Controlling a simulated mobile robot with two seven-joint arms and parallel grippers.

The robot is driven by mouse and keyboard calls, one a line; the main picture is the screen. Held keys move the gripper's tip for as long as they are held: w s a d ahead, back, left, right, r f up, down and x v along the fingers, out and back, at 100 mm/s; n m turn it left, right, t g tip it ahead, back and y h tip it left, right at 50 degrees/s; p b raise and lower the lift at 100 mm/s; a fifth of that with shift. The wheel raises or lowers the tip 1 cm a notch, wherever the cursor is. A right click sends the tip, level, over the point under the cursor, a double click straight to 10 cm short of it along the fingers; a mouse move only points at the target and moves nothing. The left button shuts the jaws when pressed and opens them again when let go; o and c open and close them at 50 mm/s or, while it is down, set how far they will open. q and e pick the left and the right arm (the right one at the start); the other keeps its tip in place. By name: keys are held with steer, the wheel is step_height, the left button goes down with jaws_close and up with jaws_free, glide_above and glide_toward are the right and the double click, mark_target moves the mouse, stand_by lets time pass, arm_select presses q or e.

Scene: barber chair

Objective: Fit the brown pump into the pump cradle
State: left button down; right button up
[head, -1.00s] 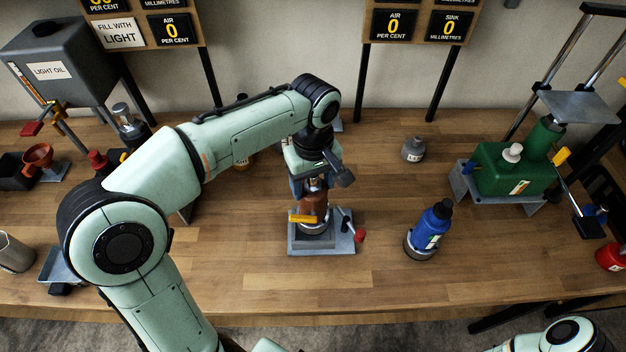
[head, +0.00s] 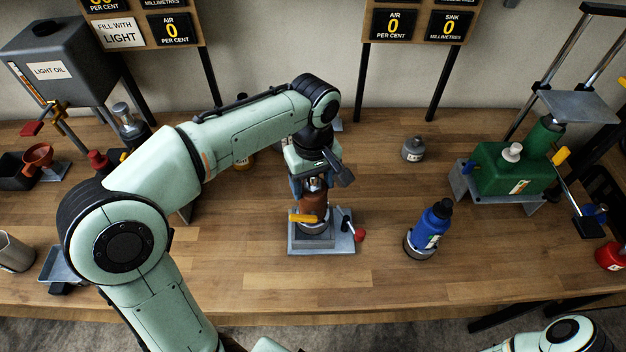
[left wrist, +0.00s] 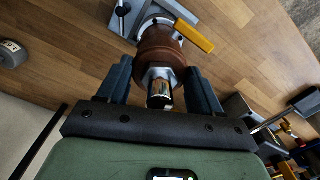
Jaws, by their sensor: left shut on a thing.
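The brown pump (head: 313,203) stands roughly upright over the grey pump cradle (head: 343,246), near the middle of the bench. A yellow lever (head: 302,217) sticks out from the pump's lower part. My left gripper (head: 312,186) is shut on the pump from above. In the left wrist view the fingers of my left gripper (left wrist: 160,80) lie either side of the brown pump (left wrist: 159,43), with its metal top between them. The grey cradle (left wrist: 125,17) shows beyond it. The pump's lower end meets or overlaps the cradle; whether it is seated I cannot tell. My right gripper is out of view.
The cradle has a red-knobbed lever (head: 359,235) at its right. A blue bottle-like pump (head: 432,226) stands to the right. A small grey container (head: 413,149) stands behind, and a green machine (head: 515,172) farther right. Bare wood lies around the cradle.

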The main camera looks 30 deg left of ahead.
arm_select(q)
steer(key=shift+f+b, duration=1.2)
steer(key=shift+f, duration=1)
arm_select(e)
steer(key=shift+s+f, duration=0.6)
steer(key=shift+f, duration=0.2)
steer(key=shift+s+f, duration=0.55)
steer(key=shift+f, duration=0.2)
arm_select(q)
steer(key=shift+c, duration=0.5)
jaws_free()
steer(key=shift+f, duration=0.1)
step_height(320, 180, up, 14)
steer(key=p, duration=0.3)
steer(key=shift+f, duration=0.2)
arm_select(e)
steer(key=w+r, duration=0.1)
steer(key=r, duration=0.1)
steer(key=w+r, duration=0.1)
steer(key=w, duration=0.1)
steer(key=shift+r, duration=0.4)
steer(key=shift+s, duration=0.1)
